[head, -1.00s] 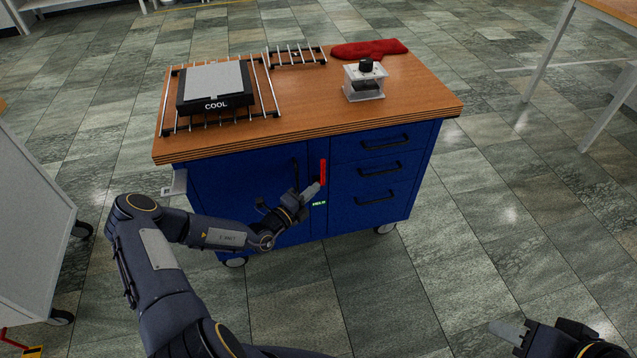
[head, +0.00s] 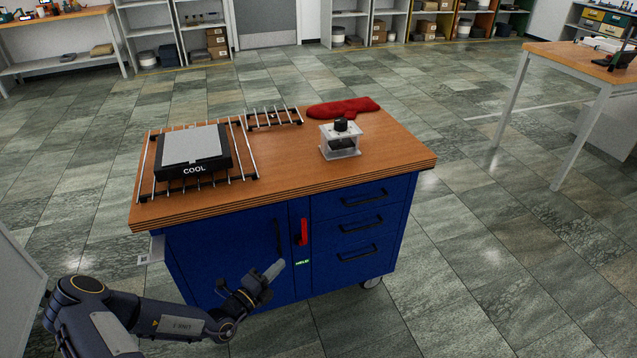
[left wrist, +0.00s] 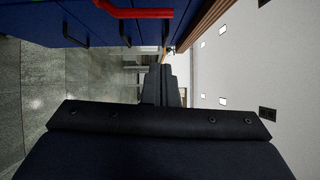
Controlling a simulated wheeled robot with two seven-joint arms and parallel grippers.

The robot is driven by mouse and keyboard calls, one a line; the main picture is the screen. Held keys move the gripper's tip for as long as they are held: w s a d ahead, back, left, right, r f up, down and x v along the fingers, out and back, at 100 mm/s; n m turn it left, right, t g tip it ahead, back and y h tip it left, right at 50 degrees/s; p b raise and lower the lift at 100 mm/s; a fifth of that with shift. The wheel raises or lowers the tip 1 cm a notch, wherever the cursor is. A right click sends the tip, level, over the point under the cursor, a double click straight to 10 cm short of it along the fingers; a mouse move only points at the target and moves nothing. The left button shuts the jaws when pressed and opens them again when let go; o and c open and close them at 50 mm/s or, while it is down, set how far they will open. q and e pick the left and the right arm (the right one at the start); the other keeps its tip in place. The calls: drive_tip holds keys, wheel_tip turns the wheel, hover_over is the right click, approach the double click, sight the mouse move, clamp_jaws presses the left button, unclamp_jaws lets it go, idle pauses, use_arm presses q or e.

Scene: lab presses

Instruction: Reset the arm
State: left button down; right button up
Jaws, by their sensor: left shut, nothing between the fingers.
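My left arm comes in from the lower left of the head view. Its gripper (head: 273,271) is shut and empty, in front of the blue cabinet (head: 225,250), below and left of the red handle (head: 303,231). The left wrist view shows the shut fingers (left wrist: 162,85) pointing away, with the red handle (left wrist: 135,12) at the top, apart from the fingers. A green-lit label (head: 302,262) reading "HELD" sits below the handle. My right gripper is out of the head view.
On the wooden top (head: 285,165) are a grey plate press marked "COOL" (head: 195,150) on a rack, a small rack (head: 274,117), a red mitt (head: 343,108) and a clear-sided device (head: 341,140). A table (head: 580,62) stands at right. Floor right of the cabinet is clear.

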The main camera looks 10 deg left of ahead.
use_arm(q)
drive_tip(key=s+d+r+m+g+h+p, duration=0.15)
drive_tip(key=s+d+r+m+g, duration=0.25)
drive_tip(key=r+m, duration=0.4)
drive_tip(key=s+d+r+m+g+h+p, duration=0.1)
drive_tip(key=s+d+r+m+g+h, duration=0.3)
drive_tip(key=r+m, duration=0.45)
drive_tip(key=s+d+r+m+g+h+p, duration=0.1)
drive_tip(key=s+d+r+m+g, duration=0.3)
drive_tip(key=m, duration=0.7)
drive_tip(key=s+a+r+m+y+p, duration=0.2)
drive_tip(key=s+r+m+y, duration=0.3)
drive_tip(key=s+m, duration=0.3)
drive_tip(key=s+a+r+m+y+p, duration=0.2)
drive_tip(key=s+a+r+m+y, duration=0.2)
drive_tip(key=s+r+m, duration=0.3)
drive_tip(key=s+m+y, duration=0.1)
drive_tip(key=s+m, duration=0.1)
drive_tip(key=m, duration=0.2)
drive_tip(key=shift+a, duration=0.3)
